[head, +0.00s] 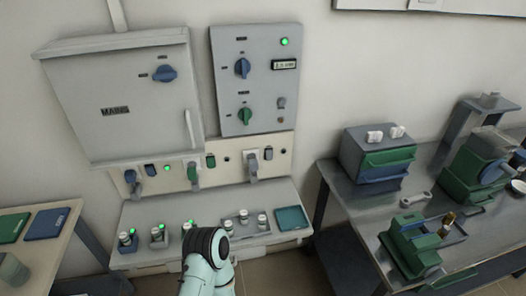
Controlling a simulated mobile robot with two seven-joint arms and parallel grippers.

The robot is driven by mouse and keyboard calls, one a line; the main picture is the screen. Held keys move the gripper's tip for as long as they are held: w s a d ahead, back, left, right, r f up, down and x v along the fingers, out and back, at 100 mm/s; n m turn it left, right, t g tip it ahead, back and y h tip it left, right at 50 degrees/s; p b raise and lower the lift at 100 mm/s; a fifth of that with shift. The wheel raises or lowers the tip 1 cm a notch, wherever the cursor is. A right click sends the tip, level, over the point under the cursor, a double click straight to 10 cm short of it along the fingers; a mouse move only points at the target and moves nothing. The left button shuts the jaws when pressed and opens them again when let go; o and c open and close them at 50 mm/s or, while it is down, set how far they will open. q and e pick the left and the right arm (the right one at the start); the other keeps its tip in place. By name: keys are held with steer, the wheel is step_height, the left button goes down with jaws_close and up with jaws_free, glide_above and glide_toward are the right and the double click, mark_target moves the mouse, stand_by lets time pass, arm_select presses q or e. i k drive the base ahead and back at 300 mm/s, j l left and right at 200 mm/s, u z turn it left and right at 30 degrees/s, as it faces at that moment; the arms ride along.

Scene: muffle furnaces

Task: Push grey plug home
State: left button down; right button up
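A grey plug (253,172) with a downward-hanging body sits at a white socket plate (250,155) at the right end of the cream socket strip. Whether it is fully seated cannot be told at this size. A green plug (193,176) is at the middle socket, and a blue-grey plug (132,184) is at the left socket. One of my arms, pale teal with a black ring, rises from the bottom centre, below the sockets. Its gripper is hidden behind the wrist. My other gripper is out of the picture.
A grey shelf (151,212) below the strip carries several small jars or fittings and a teal pad (291,218). A mains box (125,100) and a control panel (259,80) with a lit green lamp hang above. A metal bench (420,192) with green devices stands at right.

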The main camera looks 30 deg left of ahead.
mark_target(253, 163)
steer(key=u, duration=1.15)
